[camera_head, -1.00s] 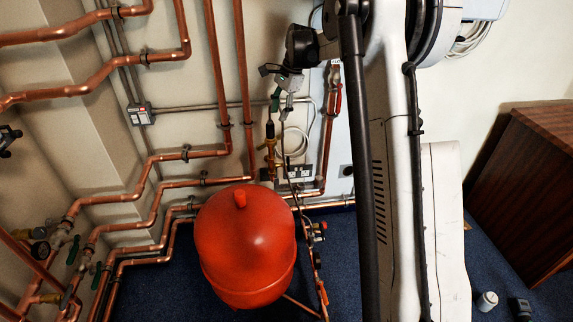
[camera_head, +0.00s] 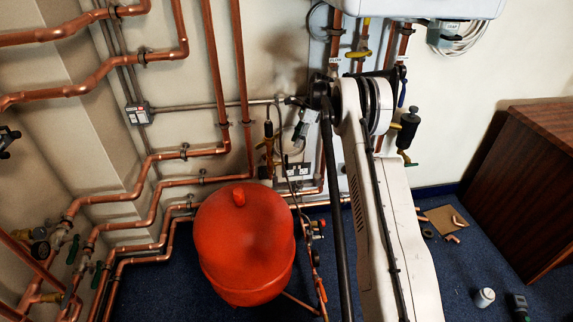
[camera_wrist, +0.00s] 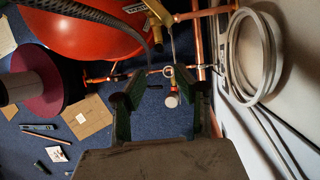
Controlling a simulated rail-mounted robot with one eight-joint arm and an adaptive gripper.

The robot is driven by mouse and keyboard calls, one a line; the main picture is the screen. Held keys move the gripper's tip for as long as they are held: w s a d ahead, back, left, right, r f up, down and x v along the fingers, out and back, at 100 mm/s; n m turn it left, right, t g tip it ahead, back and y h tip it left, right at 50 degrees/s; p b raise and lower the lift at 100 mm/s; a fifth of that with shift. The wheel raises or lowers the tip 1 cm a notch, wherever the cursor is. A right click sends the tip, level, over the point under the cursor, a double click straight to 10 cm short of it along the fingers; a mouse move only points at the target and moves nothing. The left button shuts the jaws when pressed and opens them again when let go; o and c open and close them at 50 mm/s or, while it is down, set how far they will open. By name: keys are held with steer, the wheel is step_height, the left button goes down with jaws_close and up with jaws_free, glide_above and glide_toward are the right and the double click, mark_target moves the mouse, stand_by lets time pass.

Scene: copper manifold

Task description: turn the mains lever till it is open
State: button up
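Candidates in the head view are a yellow lever (camera_head: 357,54) and a blue lever (camera_head: 402,92) on the upright pipes under the white wall unit. A brass valve (camera_head: 268,145) stands left of my wrist.
The red vessel (camera_head: 243,245) stands left of my arm. Copper pipes (camera_head: 150,205) line the wall. A coiled grey hose (camera_wrist: 258,55) hangs at right in the wrist view. A brown cabinet (camera_head: 535,190) stands at right. Loose fittings and cardboard (camera_head: 445,218) lie on the blue floor.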

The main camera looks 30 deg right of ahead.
mark_target(286, 164)
steer(key=b+x, duration=0.2)
steer(key=x, duration=0.9)
steer(key=shift+a+f+b, duration=0.2)
steer(key=shift+f+b, duration=0.15)
jaws_close()
